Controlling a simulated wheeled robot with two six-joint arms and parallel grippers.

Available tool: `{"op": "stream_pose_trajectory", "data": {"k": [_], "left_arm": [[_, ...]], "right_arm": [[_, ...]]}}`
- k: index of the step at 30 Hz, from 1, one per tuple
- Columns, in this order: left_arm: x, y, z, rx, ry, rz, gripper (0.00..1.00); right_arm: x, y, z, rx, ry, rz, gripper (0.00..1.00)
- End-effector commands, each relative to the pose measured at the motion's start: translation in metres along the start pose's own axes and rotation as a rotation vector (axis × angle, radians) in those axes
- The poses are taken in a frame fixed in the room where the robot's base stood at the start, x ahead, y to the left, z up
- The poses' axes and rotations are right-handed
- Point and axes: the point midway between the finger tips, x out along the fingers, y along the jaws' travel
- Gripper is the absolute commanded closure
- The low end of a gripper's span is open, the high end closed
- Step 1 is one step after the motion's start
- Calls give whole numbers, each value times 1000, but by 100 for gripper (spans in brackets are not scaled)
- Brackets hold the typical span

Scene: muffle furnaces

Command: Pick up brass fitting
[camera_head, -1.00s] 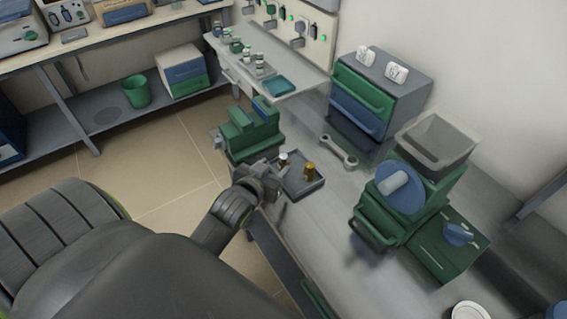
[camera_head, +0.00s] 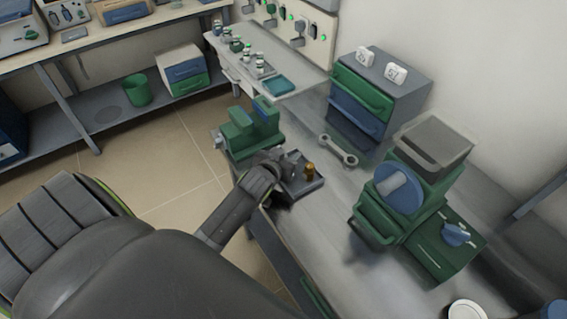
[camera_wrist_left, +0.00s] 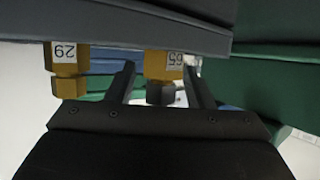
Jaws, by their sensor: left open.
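A brass fitting (camera_head: 310,172) stands upright on a small dark grey tray (camera_head: 304,189) on the bench. A second, paler fitting (camera_head: 294,155) is beside it, partly hidden by my left gripper (camera_head: 283,166). In the left wrist view the picture looks inverted, with the tray (camera_wrist_left: 130,27) at the top. There, one fitting with a white number label (camera_wrist_left: 163,68) lies between the fingers of my open left gripper (camera_wrist_left: 161,85). The other labelled fitting (camera_wrist_left: 67,72) is outside them, to the left. I cannot tell whether either finger touches a fitting. My right gripper is not in view.
A green machine (camera_head: 250,132) stands close behind the tray on the left. A wrench (camera_head: 339,151) lies behind it on the right. A green machine with a blue disc (camera_head: 400,190) stands farther right. A drawer unit (camera_head: 380,95) is at the back.

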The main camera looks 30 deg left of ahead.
Motion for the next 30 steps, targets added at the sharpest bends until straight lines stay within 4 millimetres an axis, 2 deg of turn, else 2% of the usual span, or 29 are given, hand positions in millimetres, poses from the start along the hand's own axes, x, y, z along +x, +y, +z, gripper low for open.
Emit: {"op": "stream_pose_trajectory", "data": {"k": [9, 20, 30], "left_arm": [[4, 0, 0, 0, 0, 0, 53], [4, 0, 0, 0, 0, 0, 99], [3, 0, -4, 1, 3, 0, 100]], "right_arm": [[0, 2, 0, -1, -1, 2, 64], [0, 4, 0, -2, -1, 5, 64], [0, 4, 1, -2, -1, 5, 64]]}}
